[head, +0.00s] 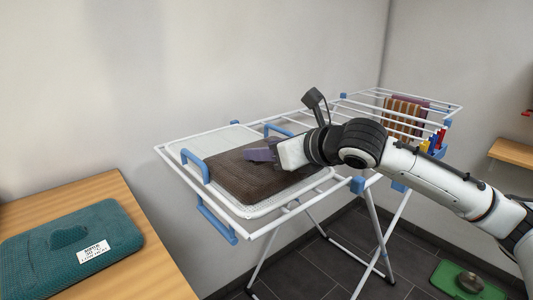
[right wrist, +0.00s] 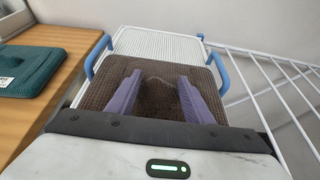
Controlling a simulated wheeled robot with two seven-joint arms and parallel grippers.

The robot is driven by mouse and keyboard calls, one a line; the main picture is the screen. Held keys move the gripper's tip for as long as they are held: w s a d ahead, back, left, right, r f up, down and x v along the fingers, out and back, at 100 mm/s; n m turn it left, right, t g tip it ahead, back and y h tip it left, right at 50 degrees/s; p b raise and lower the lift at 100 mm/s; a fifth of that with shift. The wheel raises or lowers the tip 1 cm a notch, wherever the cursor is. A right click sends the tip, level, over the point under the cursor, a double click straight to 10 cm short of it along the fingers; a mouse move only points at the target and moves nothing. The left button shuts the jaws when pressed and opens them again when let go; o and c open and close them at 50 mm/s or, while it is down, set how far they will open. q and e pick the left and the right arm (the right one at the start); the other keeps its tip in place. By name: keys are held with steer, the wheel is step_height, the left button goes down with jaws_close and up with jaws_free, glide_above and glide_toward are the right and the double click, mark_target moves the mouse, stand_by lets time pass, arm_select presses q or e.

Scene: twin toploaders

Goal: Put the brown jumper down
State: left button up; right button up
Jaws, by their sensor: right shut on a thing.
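The brown jumper (head: 238,179) lies folded flat on a white mesh tray (head: 262,207) with blue handles, on the left part of the drying rack. It also shows in the right wrist view (right wrist: 98,92), with the tray's bare far part (right wrist: 155,45) beyond it. My right gripper (head: 258,152) comes in from the right with its purple fingers at the jumper's upper surface. In the right wrist view its fingers (right wrist: 160,84) stand on either side of a bit of brown knit and are shut on it. My left gripper is not in view.
A teal folded jumper (head: 65,245) with a white label lies on the wooden table (head: 150,262) at the left. The rack's right part (head: 372,98) holds striped cloth (head: 402,110) and coloured pegs (head: 436,140). A green mat (head: 452,284) lies on the dark floor.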

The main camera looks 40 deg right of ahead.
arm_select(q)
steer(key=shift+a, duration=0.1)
arm_select(e)
steer(key=o, duration=1)
steer(key=shift+o, duration=1.4)
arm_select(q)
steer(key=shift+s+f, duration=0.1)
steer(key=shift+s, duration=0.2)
